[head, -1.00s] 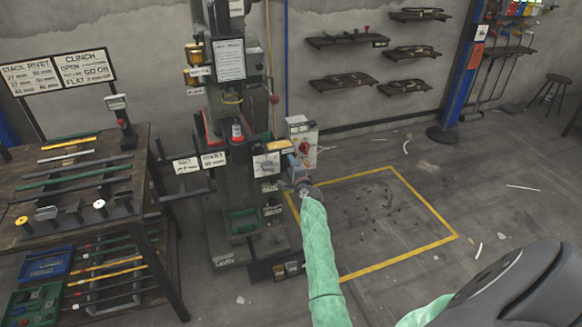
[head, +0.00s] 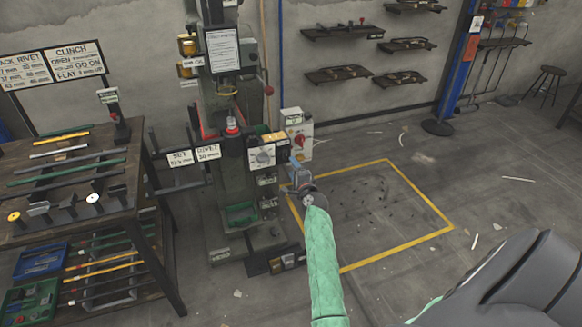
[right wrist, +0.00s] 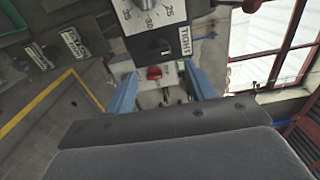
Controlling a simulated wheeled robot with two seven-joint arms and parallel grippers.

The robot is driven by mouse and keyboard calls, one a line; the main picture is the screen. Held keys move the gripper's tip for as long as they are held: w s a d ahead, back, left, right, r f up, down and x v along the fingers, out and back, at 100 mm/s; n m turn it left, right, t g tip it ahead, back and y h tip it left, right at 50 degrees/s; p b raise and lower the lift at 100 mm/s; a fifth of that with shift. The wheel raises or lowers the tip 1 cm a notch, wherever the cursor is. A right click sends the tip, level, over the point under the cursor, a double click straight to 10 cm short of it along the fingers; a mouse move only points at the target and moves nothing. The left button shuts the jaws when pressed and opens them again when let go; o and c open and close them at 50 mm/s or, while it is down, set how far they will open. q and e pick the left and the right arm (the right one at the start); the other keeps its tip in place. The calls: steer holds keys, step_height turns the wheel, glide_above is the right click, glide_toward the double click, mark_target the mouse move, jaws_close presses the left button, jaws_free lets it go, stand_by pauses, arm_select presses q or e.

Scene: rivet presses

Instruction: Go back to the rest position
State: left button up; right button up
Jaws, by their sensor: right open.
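My right gripper (head: 299,172) is at the end of the green-sleeved arm, just right of the rivet press (head: 232,125). In the right wrist view its two blue fingers (right wrist: 162,88) stand apart, with nothing held between them. The press's number dial (head: 262,157) is left of the gripper; in the right wrist view the dial (right wrist: 150,12) is large and above the fingers. A grey box with a red knob (head: 298,142) is behind the gripper; the knob (right wrist: 154,73) shows beyond the gap between the fingers. My left gripper is in no view.
A workbench (head: 140,215) with bars and parts stands at the left, blue (head: 42,263) and green bins below it. A yellow floor outline (head: 400,255) lies right of the press, its floor mostly clear. Wall shelves (head: 340,76) and a stool (head: 545,82) are farther back.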

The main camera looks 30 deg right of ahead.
steer(key=shift+s, duration=0.15)
stand_by(0.5)
steer(key=s+a+r+n+g+y, duration=0.1)
steer(key=s+a+n+g+y, duration=0.3)
steer(key=a+n, duration=0.55)
steer(key=s+a+r+n+g+y, duration=0.15)
steer(key=s+a+n+g, duration=0.3)
steer(key=a+n, duration=0.45)
steer(key=s+a+f+n+g, duration=0.1)
steer(key=s+a+f, duration=0.3)
steer(key=s, duration=0.9)
steer(key=s+a+f+n+g, duration=0.2)
steer(key=s+a, duration=0.6)
steer(key=s, duration=0.4)
steer(key=s+a+f+n+g, duration=0.1)
steer(key=s+a+f+g, duration=0.2)
steer(key=s, duration=1)
steer(key=a+f, duration=0.3)
steer(key=shift+s+a+f+n+g+y, duration=0.2)
steer(key=shift+s+n+g+y, duration=0.15)
